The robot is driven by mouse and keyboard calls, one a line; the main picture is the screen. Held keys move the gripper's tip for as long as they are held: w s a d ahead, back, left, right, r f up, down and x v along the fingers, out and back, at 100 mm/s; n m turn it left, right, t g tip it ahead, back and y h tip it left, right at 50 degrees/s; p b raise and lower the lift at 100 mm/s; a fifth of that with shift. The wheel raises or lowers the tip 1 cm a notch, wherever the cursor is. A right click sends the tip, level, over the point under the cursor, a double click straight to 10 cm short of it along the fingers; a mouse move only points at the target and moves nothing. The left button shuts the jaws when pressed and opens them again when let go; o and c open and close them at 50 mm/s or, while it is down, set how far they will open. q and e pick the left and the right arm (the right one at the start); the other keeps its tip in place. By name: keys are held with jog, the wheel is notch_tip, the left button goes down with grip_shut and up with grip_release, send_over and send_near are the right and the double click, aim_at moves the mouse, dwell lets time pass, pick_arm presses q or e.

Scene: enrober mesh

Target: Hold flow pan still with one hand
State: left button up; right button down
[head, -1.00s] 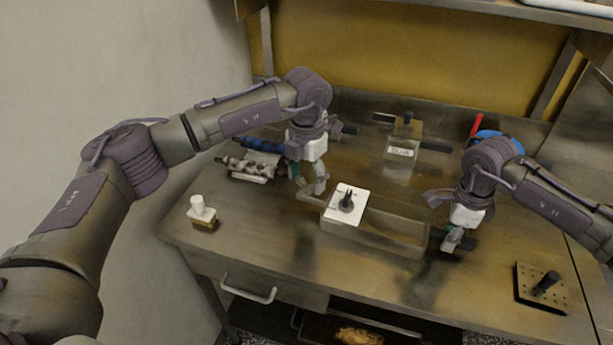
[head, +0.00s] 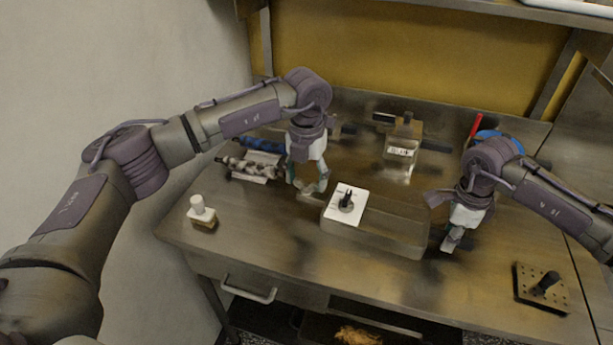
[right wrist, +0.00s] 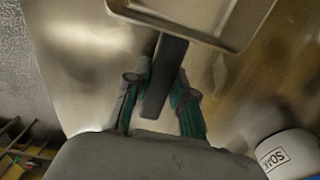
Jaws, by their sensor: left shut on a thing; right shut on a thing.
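The flow pan (head: 385,236), a shallow steel tray, sits in the middle of the table in the head view. My right gripper (head: 451,240) is at its right end. In the right wrist view, the pan (right wrist: 190,38) shows at the top. Its dark handle (right wrist: 163,75) runs between the fingers of my right gripper (right wrist: 160,92), which is shut on it. My left gripper (head: 308,188) is low over the table, just left of the pan. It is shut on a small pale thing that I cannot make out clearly.
A white plate with a black knob (head: 346,203) is at the pan's left part. A labelled clear container (head: 402,150) stands behind. A white-topped block (head: 203,213) is at front left, a black perforated block (head: 541,287) at front right. Rollers (head: 250,165) lie at back left.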

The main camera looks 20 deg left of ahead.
aim_at(307, 181)
pick_arm(q)
jog(key=o, duration=1.2)
jog(key=shift+c, duration=0.2)
notch_tip(307, 181, up, 12)
pick_arm(e)
jog(key=c, duration=0.9)
grip_release()
